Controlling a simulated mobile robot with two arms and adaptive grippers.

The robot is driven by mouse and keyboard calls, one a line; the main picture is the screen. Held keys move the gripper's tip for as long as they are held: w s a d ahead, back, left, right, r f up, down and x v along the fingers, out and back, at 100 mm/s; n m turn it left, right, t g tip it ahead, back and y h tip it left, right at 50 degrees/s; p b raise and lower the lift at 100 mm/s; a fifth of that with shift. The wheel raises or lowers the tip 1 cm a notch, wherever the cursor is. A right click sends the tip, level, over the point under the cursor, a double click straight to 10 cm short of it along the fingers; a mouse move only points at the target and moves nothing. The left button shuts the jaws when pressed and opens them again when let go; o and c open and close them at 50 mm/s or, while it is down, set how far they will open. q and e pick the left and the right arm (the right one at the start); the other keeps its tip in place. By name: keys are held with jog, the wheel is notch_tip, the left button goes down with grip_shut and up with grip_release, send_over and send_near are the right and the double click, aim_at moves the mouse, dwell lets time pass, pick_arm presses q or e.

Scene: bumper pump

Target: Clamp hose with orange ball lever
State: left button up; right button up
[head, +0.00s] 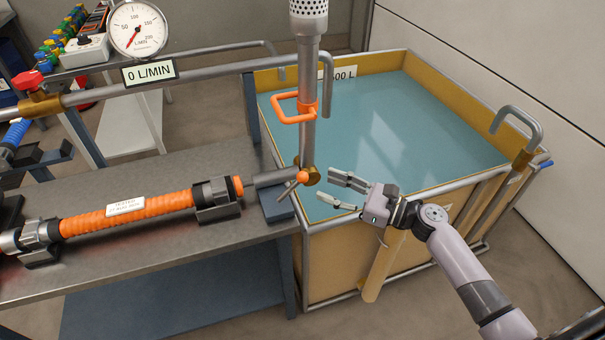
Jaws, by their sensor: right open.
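An orange ribbed hose (160,204) with a white label lies in grey holders on the metal bench, left of centre. Its right end stops just short of a grey pipe stub (270,179). A thin lever ends in a small orange ball (303,177), in front of the brass fitting (313,176) at the foot of the upright pipe. A gap seems to separate the hose end from the stub. My right gripper (328,186) is open and empty, just right of the ball, its fingers pointing left toward it. My left gripper is out of view.
A water tank (400,120) with a yellow rim stands behind and right of the bench (150,265). The upright pipe carries an orange loop handle (290,108). A round gauge (137,28), a "0 L/MIN" sign and a horizontal pipe (190,74) stand behind the hose.

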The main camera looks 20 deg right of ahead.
aim_at(302, 177)
jog(key=x, duration=0.8)
jog(key=shift+p, duration=0.35)
grip_shut()
dwell(0.4)
